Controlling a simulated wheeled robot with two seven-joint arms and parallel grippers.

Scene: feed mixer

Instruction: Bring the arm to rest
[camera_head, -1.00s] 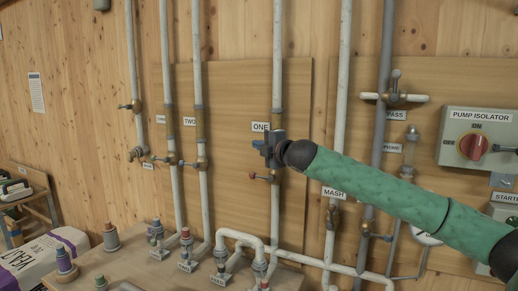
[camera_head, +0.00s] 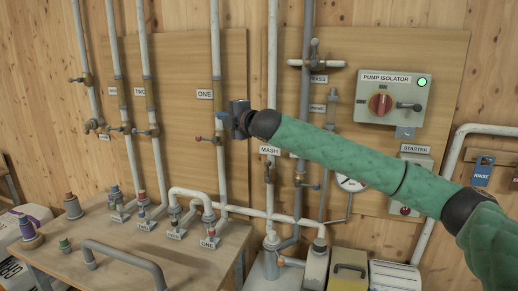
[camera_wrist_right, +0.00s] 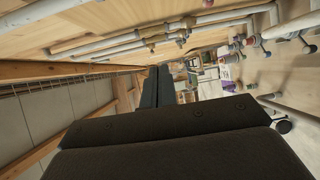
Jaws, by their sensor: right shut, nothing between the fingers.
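My right arm, in a green sleeve, reaches in from the right in the head view. Its dark gripper (camera_head: 237,119) is shut and empty. My left gripper is not in view.
The pump isolator (camera_head: 391,97) has a red knob and a lit green lamp. A bench (camera_head: 200,262) with several short pipe stubs and a grey handle (camera_head: 125,255) stands below. A yellow-topped box (camera_head: 349,277) is beside it. Bare panel shows around the isolator.

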